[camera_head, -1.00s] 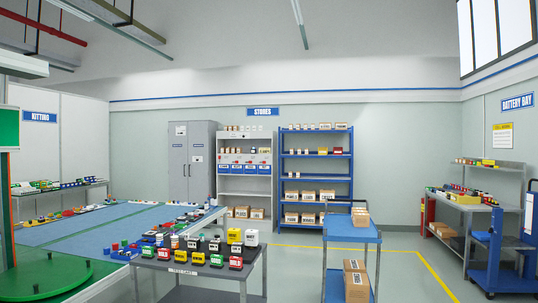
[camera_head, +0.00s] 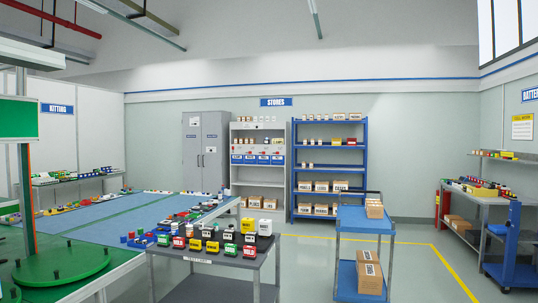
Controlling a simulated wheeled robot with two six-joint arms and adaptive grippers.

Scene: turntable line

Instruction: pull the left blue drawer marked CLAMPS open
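A row of small blue drawers (camera_head: 264,159) with white labels sits at mid-height in the pale grey shelf unit (camera_head: 257,184) under the STORES sign, at the far wall. The leftmost blue drawer (camera_head: 237,159) looks shut and flush with its neighbours. The lettering on the labels is too small to read from here. Neither of my grippers is in view.
A grey table (camera_head: 215,262) with several small coloured boxes stands in front, between me and the shelf unit. A blue cart (camera_head: 362,222) with cartons stands right of it. Open floor (camera_head: 310,262) shows between them. A blue rack (camera_head: 330,170) adjoins the unit; grey lockers (camera_head: 205,150) stand left.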

